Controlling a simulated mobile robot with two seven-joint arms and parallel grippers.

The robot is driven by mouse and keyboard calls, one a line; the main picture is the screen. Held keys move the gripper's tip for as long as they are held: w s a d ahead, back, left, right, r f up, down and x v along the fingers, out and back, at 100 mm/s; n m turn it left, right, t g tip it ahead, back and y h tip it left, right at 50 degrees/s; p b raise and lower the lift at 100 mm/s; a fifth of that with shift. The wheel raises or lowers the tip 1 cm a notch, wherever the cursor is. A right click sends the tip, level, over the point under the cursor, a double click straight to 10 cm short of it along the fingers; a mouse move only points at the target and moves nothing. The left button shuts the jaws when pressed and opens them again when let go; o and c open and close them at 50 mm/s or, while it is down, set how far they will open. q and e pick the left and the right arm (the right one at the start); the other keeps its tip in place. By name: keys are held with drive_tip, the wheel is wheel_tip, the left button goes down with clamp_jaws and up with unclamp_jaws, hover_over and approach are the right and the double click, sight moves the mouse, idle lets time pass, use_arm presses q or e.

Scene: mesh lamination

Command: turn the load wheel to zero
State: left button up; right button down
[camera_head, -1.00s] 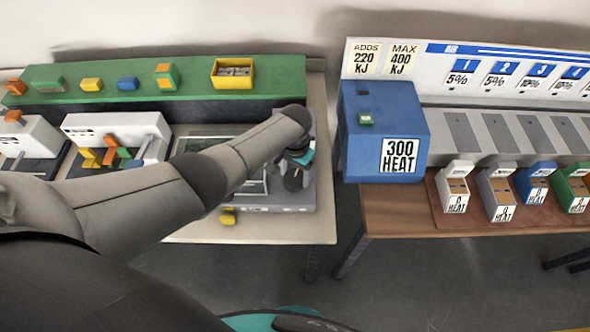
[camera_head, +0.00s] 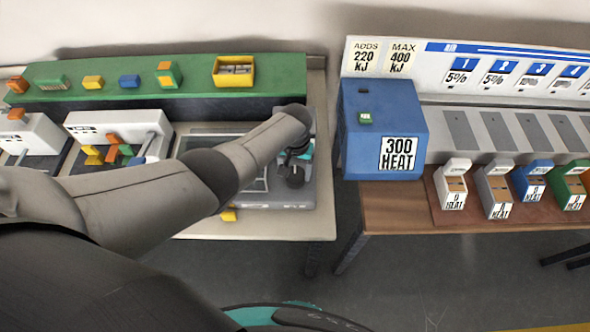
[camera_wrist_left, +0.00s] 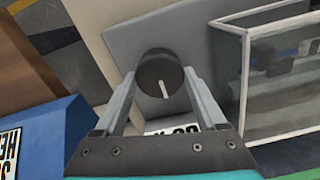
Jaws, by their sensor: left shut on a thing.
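The load wheel is a dark round knob (camera_wrist_left: 160,75) with a pale pointer mark, on a grey panel (camera_wrist_left: 125,40) in the left wrist view. The two fingers of my left gripper (camera_wrist_left: 158,88) stand on either side of it, shut on it. In the head view my left gripper (camera_head: 294,172) is at the right part of the grey machine (camera_head: 280,203), partly hidden by my arm. A label beside the knob is partly hidden by the gripper, so its reading cannot be told. My right gripper is not in view.
A clear-walled box (camera_wrist_left: 280,75) stands beside the knob. A blue heat box (camera_head: 385,130) marked 300 sits on the brown table to the right, across a gap. A small yellow block (camera_head: 229,215) lies at the machine's front edge.

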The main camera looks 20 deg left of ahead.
sight(295, 174)
use_arm(q)
drive_tip(key=o, duration=1.3)
drive_tip(key=shift+r, duration=0.1)
drive_tip(key=shift+r, duration=0.3)
drive_tip(key=shift+r+p, duration=2.7)
drive_tip(key=shift+r, duration=4.5)
